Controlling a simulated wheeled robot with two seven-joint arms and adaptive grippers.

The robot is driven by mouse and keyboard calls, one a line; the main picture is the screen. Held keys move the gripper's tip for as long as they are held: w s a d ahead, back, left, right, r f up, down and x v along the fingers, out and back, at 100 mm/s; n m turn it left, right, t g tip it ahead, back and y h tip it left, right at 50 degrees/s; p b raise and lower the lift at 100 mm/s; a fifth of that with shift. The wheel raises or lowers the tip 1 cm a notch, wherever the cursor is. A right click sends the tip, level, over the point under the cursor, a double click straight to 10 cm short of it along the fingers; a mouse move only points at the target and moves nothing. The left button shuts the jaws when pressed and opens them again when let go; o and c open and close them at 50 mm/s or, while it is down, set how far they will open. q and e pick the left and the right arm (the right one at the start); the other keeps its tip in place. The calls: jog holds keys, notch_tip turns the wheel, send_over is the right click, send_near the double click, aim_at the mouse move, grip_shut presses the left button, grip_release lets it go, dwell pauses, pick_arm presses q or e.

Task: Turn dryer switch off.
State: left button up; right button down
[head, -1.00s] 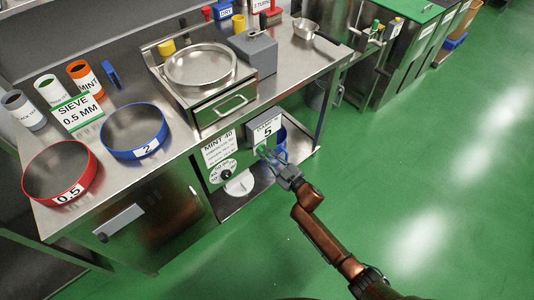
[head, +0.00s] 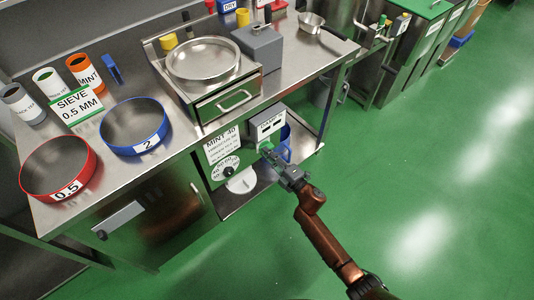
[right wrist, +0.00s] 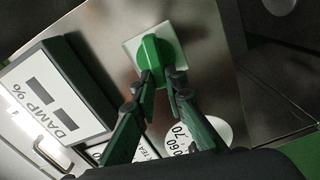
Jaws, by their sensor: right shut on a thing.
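The dryer switch is a green knob on a pale square plate on the steel front below the bench, seen in the right wrist view (right wrist: 157,54) and in the head view (head: 264,145). My right gripper (head: 269,153) reaches it from the lower right. In the right wrist view the fingers (right wrist: 161,82) are shut on the near end of the green knob, one on each side. The damp display (head: 269,124) beside it shows two dark dashes, also clear in the right wrist view (right wrist: 50,92). My left gripper is not in view.
A round dial (head: 226,170) sits left of the switch under the mint label (head: 222,146). A drawer (head: 230,101) with a handle is above. A blue container (head: 285,143) stands behind the gripper on the lower shelf. The green floor (head: 420,200) at right is clear.

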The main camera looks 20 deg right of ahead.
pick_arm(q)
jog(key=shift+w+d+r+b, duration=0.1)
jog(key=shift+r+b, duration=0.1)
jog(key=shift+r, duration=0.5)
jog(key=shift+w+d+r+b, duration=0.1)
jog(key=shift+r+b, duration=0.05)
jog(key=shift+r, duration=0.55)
pick_arm(e)
jog(key=shift+f+n, duration=0.25)
jog(key=shift+n, duration=0.85)
jog(key=c, duration=2)
grip_release()
jog(key=shift+o, duration=0.2)
jog(key=shift+s, duration=0.15)
jog(key=v, duration=1.1)
jog(key=shift+s, duration=0.4)
jog(key=shift+d+r, duration=0.1)
